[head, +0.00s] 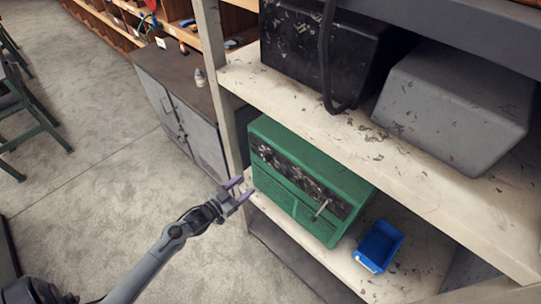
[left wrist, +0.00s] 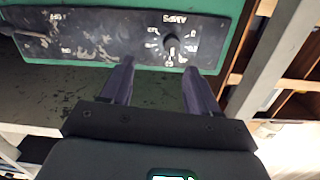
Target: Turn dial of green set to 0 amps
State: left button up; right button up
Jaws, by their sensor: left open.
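The green set (head: 315,170) stands on a lower shelf, with a dark, scuffed front panel (head: 300,178). In the left wrist view the panel appears upside down, with the word AMPS, a ring of white marks and a round dark dial (left wrist: 171,46). The dial's exact setting is too small to read. My left gripper (head: 240,190) is open and empty in front of the set's left end. In the left wrist view its two purple fingers (left wrist: 158,66) are spread just below the dial, and no contact with it shows. My right gripper is not in view.
A blue bin (head: 378,246) sits on the same shelf, right of the set. A black box (head: 325,48) and a grey box (head: 460,105) rest on the shelf above. A shelf post (head: 222,90) rises near the set's left end.

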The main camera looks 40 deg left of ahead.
aim_at(265, 160)
pick_arm(q)
jog(key=shift+t, duration=0.3)
jog(key=w, duration=0.9)
jog(key=w+r, duration=0.1)
jog(key=w, duration=0.3)
jog(key=shift+w+a, duration=0.25)
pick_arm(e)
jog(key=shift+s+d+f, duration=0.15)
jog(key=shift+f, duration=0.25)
pick_arm(q)
jog(key=c, duration=1)
jog(key=shift+c, duration=0.2)
